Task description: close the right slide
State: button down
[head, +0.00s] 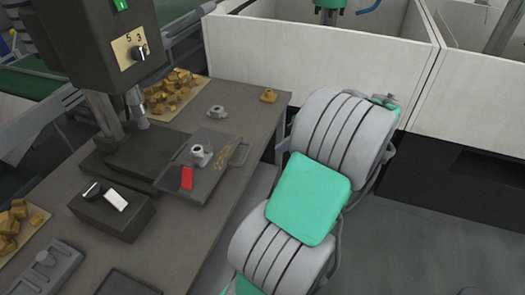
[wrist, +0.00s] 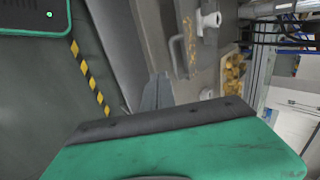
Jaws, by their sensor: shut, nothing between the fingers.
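A dark slide plate (head: 187,170) sticks out from under the press on the bench, with a looped handle (head: 239,153) at its outer end. It carries a grey metal fitting (head: 201,155), a red block (head: 187,178) and some yellowish marks. I cannot tell for sure that this is the right slide. The handle also shows in the wrist view (wrist: 179,62). My gripper (wrist: 158,80) shows in the wrist view as shut, empty grey fingers beyond its green and black body. The fingers appear below the handle in that picture; contact cannot be told. I cannot make out my gripper in the head view.
The press (head: 95,40) stands over the bench (head: 235,95). A black switch box (head: 112,210) sits in front. Brass-coloured pieces (head: 172,92) lie on the bench, with a loose grey fitting (head: 216,111). A white-walled enclosure (head: 310,50) stands behind. Floor (head: 430,230) is clear at right.

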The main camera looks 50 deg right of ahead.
jog(key=w+r+x, duration=0.1)
jog(key=x, duration=1.1)
jog(key=shift+w+a+p, duration=0.3)
jog(key=shift+w+a, duration=0.2)
jog(key=shift+w, duration=0.05)
